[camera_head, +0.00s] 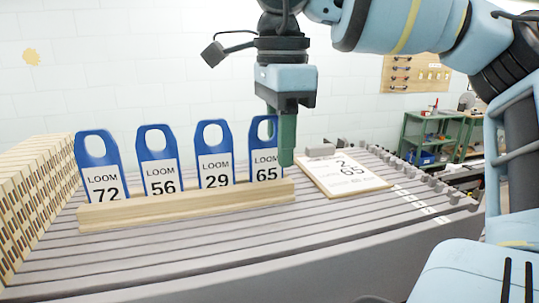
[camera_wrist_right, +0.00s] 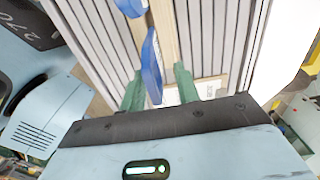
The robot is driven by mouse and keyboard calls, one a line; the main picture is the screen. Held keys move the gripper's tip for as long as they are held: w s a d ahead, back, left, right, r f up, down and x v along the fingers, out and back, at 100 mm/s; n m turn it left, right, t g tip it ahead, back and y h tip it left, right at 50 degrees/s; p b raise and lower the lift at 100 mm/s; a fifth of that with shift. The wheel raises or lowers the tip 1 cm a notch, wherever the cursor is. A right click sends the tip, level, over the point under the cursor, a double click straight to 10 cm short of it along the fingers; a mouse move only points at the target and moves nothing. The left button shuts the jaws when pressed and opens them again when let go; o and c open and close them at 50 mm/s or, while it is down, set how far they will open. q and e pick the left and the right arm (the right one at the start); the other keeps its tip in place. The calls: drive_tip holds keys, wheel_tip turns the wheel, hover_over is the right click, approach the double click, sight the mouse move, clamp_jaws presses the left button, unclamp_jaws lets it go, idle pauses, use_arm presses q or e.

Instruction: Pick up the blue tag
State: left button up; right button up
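Four blue tags with white labels stand in a row in a wooden rack (camera_head: 190,207): LOOM 72 (camera_head: 98,152), LOOM 56 (camera_head: 156,145), LOOM 29 (camera_head: 213,140) and LOOM 65 (camera_head: 262,140). My right gripper (camera_head: 287,155) points down at the LOOM 65 tag, its green fingers overlapping the tag's right edge. In the right wrist view, a blue tag (camera_wrist_right: 152,68) lies between the two green fingers of the right gripper (camera_wrist_right: 160,90), with gaps on both sides, so the gripper is open around it. My left gripper is not in view.
A perforated wooden block (camera_head: 35,195) stands at the left. Green shelving (camera_head: 435,138) stands behind at the right.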

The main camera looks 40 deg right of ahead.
drive_tip(key=shift+f, duration=0.25)
clamp_jaws()
drive_tip(key=shift+r, duration=0.15)
wheel_tip(320, 180, up, 10)
drive_tip(key=shift+f+b, duration=0.1)
drive_tip(key=shift+b, duration=0.25)
